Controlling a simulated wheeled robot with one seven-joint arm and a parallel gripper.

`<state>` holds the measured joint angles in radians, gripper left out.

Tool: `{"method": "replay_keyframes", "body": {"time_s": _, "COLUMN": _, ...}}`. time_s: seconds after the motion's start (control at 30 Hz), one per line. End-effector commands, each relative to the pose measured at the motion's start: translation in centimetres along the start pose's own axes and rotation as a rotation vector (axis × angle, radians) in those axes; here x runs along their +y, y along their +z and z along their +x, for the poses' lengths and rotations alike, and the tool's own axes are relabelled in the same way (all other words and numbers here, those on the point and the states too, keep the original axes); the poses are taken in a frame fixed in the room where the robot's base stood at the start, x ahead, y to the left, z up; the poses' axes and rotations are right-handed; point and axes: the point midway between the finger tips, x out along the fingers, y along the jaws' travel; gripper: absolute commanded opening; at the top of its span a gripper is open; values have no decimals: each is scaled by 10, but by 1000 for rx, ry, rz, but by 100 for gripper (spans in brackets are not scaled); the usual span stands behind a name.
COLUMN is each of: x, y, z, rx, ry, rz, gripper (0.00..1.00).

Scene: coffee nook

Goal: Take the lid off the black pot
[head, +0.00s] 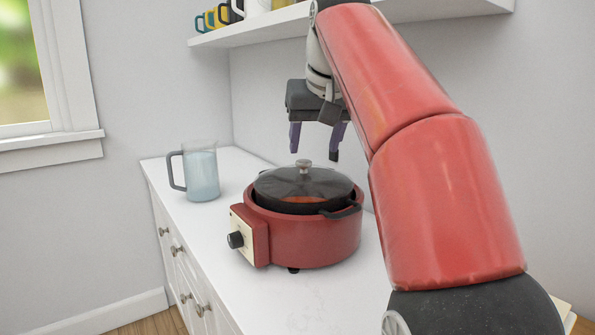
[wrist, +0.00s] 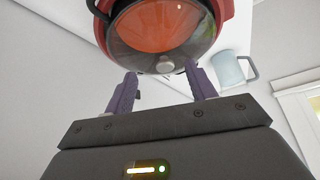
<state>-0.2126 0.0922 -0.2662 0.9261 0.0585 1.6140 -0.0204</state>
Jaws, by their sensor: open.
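The black pot (head: 341,213) sits in a red round cooker (head: 310,240) on the white counter. Its dark see-through lid (head: 275,185) is on it, with a metal knob (head: 303,166) on top; orange contents show through. My gripper (head: 314,154) is open and empty, pointing down just above the lid, apart from the knob. In the wrist view, the purple fingers (wrist: 159,86) are spread, with the knob (wrist: 165,66) beyond and between their tips. The lid (wrist: 160,30) fills the top middle there.
A pale blue pitcher (head: 202,172) with a grey handle stands left of the cooker; it also shows in the wrist view (wrist: 228,70). A shelf (head: 260,27) with several mugs is above. The cooker's dial (head: 235,240) faces the counter's front edge.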

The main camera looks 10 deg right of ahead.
Motion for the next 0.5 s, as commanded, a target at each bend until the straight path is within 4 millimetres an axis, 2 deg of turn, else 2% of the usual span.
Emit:
{"method": "replay_keyframes", "body": {"time_s": 0.17, "x": -6, "y": -12, "z": -3, "rx": 6, "ry": 11, "rz": -11, "gripper": 56}}
{"method": "replay_keyframes", "body": {"time_s": 0.5, "x": -6, "y": -13, "z": 28, "rx": 6, "ry": 12, "rz": -11, "gripper": 56}}
